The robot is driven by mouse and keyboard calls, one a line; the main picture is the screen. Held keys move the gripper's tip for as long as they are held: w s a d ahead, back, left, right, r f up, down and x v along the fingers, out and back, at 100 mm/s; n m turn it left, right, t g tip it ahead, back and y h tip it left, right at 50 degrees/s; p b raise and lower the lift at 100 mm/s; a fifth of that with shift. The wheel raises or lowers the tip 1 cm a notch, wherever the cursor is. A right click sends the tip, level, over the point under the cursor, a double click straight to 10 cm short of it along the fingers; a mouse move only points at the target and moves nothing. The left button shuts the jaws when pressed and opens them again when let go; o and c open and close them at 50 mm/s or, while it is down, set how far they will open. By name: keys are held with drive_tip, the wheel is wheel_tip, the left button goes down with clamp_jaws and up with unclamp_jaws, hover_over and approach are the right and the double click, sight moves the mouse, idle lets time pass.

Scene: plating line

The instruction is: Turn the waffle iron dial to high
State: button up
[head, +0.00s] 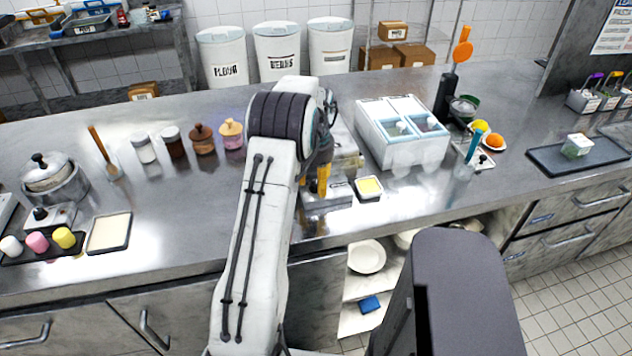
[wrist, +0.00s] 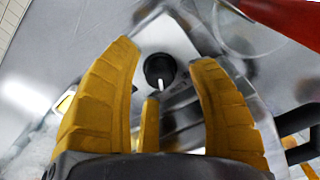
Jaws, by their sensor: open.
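The waffle iron (head: 340,194) is a silver appliance on the steel counter, mostly hidden behind my arm in the head view. Its dial (wrist: 159,70) is a round black knob with a white pointer, on a light metal panel in the wrist view. The pointer runs toward the bottom of that picture. My gripper (wrist: 167,54) is open, with its yellow fingers on either side of the dial in the picture. I cannot tell whether they touch it. In the head view my gripper (head: 323,180) points down over the front of the waffle iron.
Several jars, including a pink one (head: 232,134), stand to the left. The front left counter is partly clear.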

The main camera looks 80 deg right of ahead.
drive_tip(key=shift+f, duration=0.2)
clamp_jaws()
idle(0.6)
